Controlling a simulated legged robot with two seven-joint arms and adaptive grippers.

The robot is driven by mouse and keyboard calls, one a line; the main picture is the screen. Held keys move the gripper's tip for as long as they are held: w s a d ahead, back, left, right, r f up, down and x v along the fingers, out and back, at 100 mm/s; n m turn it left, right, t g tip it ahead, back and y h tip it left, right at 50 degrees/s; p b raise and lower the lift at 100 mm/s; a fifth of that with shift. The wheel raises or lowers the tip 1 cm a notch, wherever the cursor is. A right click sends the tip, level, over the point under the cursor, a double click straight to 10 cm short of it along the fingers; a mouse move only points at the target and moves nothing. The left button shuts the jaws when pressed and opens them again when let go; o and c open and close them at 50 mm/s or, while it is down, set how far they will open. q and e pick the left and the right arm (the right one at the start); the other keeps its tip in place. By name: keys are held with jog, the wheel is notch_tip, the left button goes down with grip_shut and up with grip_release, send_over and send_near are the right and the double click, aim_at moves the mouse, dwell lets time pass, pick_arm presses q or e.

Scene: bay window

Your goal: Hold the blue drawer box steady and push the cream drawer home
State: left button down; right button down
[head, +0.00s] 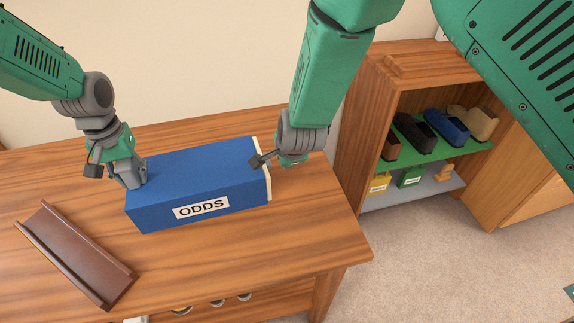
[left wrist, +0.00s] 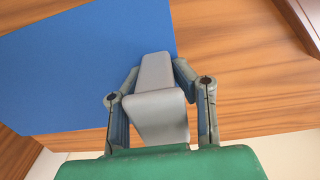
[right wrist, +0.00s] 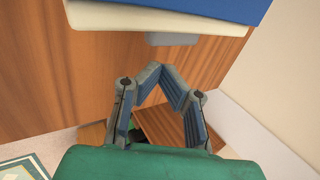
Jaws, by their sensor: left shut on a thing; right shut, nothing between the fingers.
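The blue drawer box (head: 195,178), labelled ODDS, lies on the wooden table. The cream drawer (head: 266,165) shows as a thin cream front at its right end; it also shows in the right wrist view (right wrist: 140,18), with a grey pull (right wrist: 172,39) below it. My left gripper (head: 130,178) is at the box's left end, shut on a grey grip (left wrist: 160,95) beside the blue surface. My right gripper (right wrist: 168,70) is shut and empty, just out from the cream front.
A brown channel-shaped tray (head: 75,252) lies at the table's left front. A wooden shelf unit (head: 365,120) with several shoe-like items and small labelled bins stands to the right. Table (head: 290,245) in front of the box is clear. Carpet lies beyond its right edge.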

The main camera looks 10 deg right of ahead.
aim_at(123, 161)
pick_arm(q)
jog(key=shift+s+f, duration=0.1)
jog(key=shift+f, duration=0.05)
pick_arm(e)
notch_tip(123, 161, up, 9)
jog(key=shift+a, duration=0.15)
dwell(0.5)
dwell(0.5)
pick_arm(q)
jog(key=c, duration=1.2)
grip_release()
jog(key=shift+w+r, duration=0.2)
jog(key=shift+r, duration=3.75)
